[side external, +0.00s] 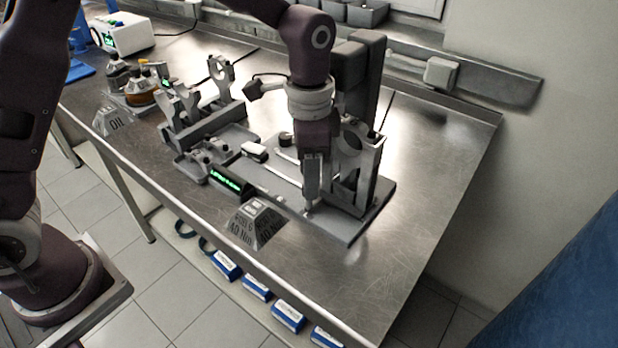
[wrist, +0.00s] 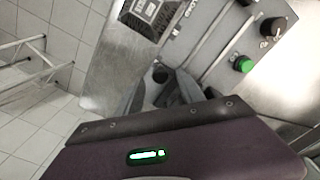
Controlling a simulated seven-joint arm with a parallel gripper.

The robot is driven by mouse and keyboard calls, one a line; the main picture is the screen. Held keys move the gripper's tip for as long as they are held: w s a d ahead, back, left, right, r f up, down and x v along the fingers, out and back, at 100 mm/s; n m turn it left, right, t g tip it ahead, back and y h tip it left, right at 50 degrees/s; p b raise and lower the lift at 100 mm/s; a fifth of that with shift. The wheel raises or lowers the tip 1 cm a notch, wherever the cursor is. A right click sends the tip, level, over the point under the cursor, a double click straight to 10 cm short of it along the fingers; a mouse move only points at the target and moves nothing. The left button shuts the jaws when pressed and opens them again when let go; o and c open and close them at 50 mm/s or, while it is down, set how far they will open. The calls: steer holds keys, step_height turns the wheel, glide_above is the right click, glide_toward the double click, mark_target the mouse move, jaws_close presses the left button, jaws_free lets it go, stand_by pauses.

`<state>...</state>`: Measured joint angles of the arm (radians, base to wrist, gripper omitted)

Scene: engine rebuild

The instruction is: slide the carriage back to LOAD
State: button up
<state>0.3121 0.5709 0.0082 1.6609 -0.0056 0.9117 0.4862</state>
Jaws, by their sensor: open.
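The press-like station has a grey base plate (side external: 362,232) and a tall dark column (side external: 372,75) at the right of the bench. A grey upright fixture, apparently the carriage (side external: 366,165), stands on the plate, partly hidden by my arm. My gripper (side external: 309,208) points down at the plate's front edge, beside this fixture. In the wrist view the open fingers (wrist: 165,90) are close to a dark round knob (wrist: 160,73); I cannot tell whether they touch it. Pale guide rails (wrist: 215,42) run along the plate.
A green button (wrist: 243,64) and a black dial (wrist: 272,27) sit on the plate. A torque block (side external: 256,224) and a lit display (side external: 228,181) stand at the front. A cradle fixture (side external: 205,118) is to the left. The bench right of the station is clear.

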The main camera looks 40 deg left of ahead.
steer(key=shift+f, duration=0.85)
jaws_close()
stand_by(0.8)
